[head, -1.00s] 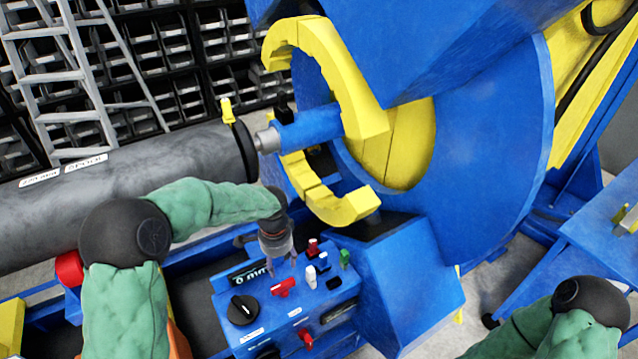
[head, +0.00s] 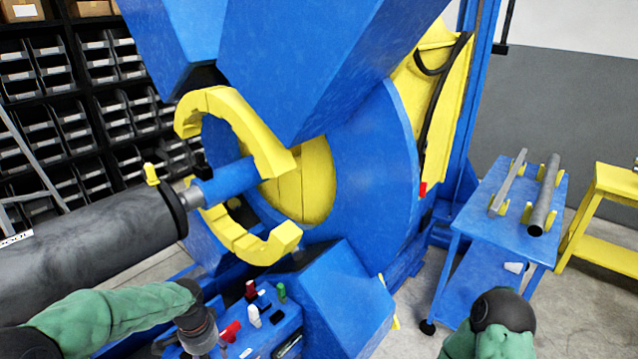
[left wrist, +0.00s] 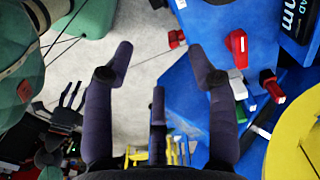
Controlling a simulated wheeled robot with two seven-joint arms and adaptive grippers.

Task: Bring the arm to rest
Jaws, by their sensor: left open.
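My left gripper (head: 207,345) is at the bottom of the head view, by the blue control box (head: 288,318), its fingertips partly cut off or hard to make out. In the left wrist view the gripper (left wrist: 160,62) has its dark fingers spread with nothing between them. The control box with its red, black and green switches (left wrist: 238,50) lies to the right of the fingers there. My left arm (head: 110,318) reaches in from the lower left. My right arm (head: 498,325) shows only its elbow part at the lower right; its gripper is outside the head view.
The blue positioner (head: 375,150) with yellow jaws (head: 262,140) stands over the control box. A grey pipe (head: 90,240) lies left. A blue cart (head: 500,245) carrying bars stands right, beside a yellow step stool (head: 610,215). Open grey floor (head: 415,290) lies between positioner and cart.

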